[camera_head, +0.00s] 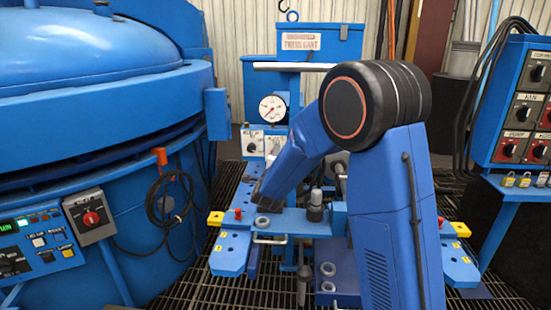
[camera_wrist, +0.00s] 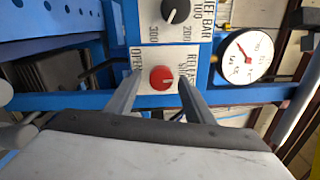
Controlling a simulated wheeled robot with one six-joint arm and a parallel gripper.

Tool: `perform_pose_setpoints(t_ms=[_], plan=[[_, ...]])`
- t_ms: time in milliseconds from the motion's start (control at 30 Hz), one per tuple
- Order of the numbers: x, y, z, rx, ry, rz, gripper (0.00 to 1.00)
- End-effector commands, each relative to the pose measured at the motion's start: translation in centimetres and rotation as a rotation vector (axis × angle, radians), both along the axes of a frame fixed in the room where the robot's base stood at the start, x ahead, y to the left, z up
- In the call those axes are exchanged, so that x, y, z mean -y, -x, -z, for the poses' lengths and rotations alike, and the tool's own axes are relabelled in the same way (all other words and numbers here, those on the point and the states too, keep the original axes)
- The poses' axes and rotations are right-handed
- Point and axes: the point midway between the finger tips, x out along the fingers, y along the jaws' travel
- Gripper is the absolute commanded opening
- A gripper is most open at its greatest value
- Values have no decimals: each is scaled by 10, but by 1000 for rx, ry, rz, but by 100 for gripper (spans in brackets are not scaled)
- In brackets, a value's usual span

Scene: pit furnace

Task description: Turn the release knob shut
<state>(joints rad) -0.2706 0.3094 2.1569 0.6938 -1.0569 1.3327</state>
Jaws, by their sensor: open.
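The release knob (camera_wrist: 162,78) is red and round, on a white plate with an OPEN label on its left and a partly covered label on its right. It has a small pale mark, too small to read its setting surely. My gripper (camera_wrist: 160,82) is open, with one grey finger on each side of the knob in the wrist view. A gap shows between the knob and each finger; I cannot tell how deep the fingers reach. In the head view my arm stands in front of the press, and the knob and fingers cannot be made out.
A black relief knob (camera_wrist: 176,10) sits just beyond the red one. A pressure gauge (camera_wrist: 246,55) is to its right, also in the head view (camera_head: 272,108). A large blue furnace (camera_head: 95,130) stands left, a switch cabinet (camera_head: 515,100) right. A blue bench (camera_head: 235,250) lies below my arm.

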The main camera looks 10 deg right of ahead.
Motion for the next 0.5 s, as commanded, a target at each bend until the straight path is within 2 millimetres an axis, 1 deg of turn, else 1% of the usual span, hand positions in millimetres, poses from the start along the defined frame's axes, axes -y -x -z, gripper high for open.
perform_pose_setpoints(t_ms=[167,267,500], plan=[[-4,9,-1,1,-1,-1,48],[-9,23,0,0,0,-2,48],[-24,67,2,0,0,-3,48]])
